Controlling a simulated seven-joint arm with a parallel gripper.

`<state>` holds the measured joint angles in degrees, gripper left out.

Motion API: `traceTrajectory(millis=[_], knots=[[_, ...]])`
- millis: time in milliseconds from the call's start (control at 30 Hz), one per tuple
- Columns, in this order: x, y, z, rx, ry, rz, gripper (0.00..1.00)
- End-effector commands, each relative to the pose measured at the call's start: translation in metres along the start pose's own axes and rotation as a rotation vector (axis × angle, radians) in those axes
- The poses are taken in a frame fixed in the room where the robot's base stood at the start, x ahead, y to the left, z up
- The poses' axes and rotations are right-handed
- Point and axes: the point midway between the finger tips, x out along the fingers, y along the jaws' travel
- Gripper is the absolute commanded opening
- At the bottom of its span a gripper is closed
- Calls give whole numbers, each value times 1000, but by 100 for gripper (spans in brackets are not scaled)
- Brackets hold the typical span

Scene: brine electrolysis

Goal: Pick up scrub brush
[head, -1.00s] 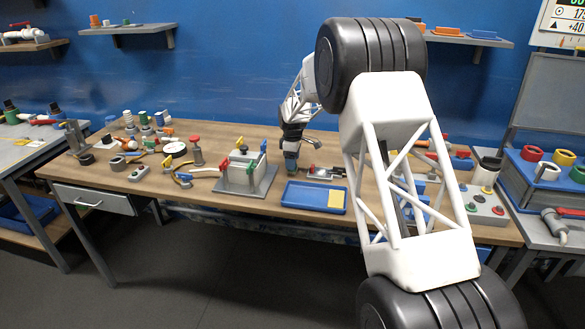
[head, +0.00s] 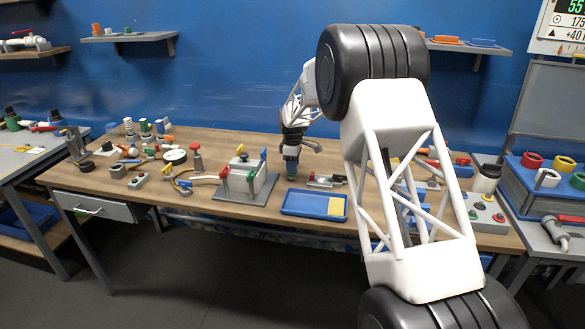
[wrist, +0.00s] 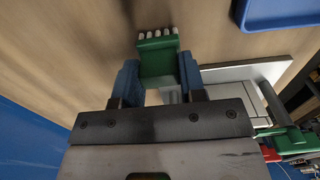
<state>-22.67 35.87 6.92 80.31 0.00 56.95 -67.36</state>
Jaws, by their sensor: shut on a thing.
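The scrub brush (wrist: 157,55) is a green block with a row of pale bristles at its far end in the wrist view. My gripper (wrist: 158,78) has its two blue fingers shut on the brush, one on each side. In the head view my gripper (head: 291,166) points down at the back middle of the wooden table. The brush is small and hard to make out there. Whether it touches the tabletop is unclear.
A blue tray (head: 297,213) with a yellow pad lies in front of my gripper. A grey-based cell with coloured clips (head: 228,193) stands to the left, and a small metal clamp (head: 325,181) to the right. Several tools crowd the table's left side.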

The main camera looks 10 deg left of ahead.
Motion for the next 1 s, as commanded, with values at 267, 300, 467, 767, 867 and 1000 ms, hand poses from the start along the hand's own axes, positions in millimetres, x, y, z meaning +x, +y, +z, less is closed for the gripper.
traceTrajectory(millis=[267,300,467,767,867,1000], knots=[[-23,-9,4,0,0,0,14],[-23,-12,5,0,0,1,14],[-25,-30,12,0,0,1,14],[-29,-70,28,0,0,1,14],[-31,-84,34,0,1,1,14],[-32,-102,42,0,1,1,14]])
